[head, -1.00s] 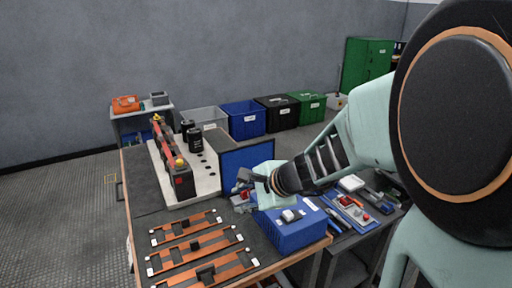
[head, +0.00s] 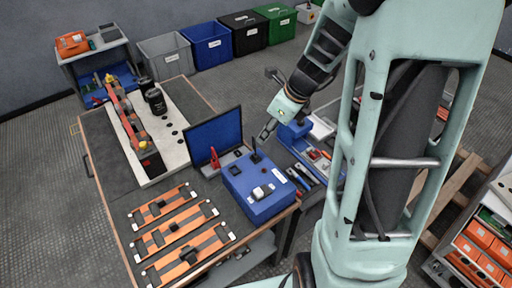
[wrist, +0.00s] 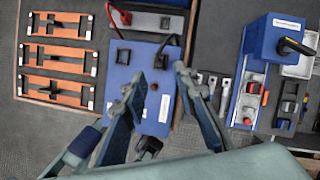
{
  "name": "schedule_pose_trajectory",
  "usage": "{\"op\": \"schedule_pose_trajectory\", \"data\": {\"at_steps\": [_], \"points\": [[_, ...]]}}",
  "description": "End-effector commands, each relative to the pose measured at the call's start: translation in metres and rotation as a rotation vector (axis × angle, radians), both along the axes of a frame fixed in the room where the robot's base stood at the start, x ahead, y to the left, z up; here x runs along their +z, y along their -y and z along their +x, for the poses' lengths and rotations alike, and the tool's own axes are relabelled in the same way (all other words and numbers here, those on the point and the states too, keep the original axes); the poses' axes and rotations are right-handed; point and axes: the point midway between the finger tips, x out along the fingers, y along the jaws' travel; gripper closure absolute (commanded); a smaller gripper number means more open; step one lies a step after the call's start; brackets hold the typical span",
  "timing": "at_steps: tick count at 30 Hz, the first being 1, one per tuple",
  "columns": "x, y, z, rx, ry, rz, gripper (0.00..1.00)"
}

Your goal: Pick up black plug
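The black plug (head: 255,154) stands upright at the back edge of the blue box (head: 240,178) in the head view. In the wrist view a dark square piece (wrist: 160,62) with a thin black lead sits on the box top (wrist: 143,75); it appears to be this plug. A second dark square piece (wrist: 122,57) lies to its left. My gripper (head: 266,131) is above and slightly right of the plug in the head view. In the wrist view my gripper (wrist: 157,76) has its fingers spread over the box, with nothing between them.
A red plug (head: 214,158) stands left of the box, before an upright blue panel (head: 214,133). Orange busbar frames (head: 172,222) lie at the table's front left. Tools (head: 303,176) lie right of the box. Another blue box with a black handle (wrist: 290,47) stands right.

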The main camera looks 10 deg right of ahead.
Motion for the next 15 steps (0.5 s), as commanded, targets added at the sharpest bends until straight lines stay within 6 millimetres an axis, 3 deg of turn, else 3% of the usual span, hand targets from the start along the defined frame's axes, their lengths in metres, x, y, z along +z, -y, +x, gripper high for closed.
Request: {"op": "schedule_pose_trajectory", "data": {"at_steps": [4, 15], "points": [[-0.028, -0.007, 0.006, 0.001, -0.003, 0.001, 0.73], [-0.064, -0.017, 0.012, 0.002, -0.003, 0.002, 0.73]]}}
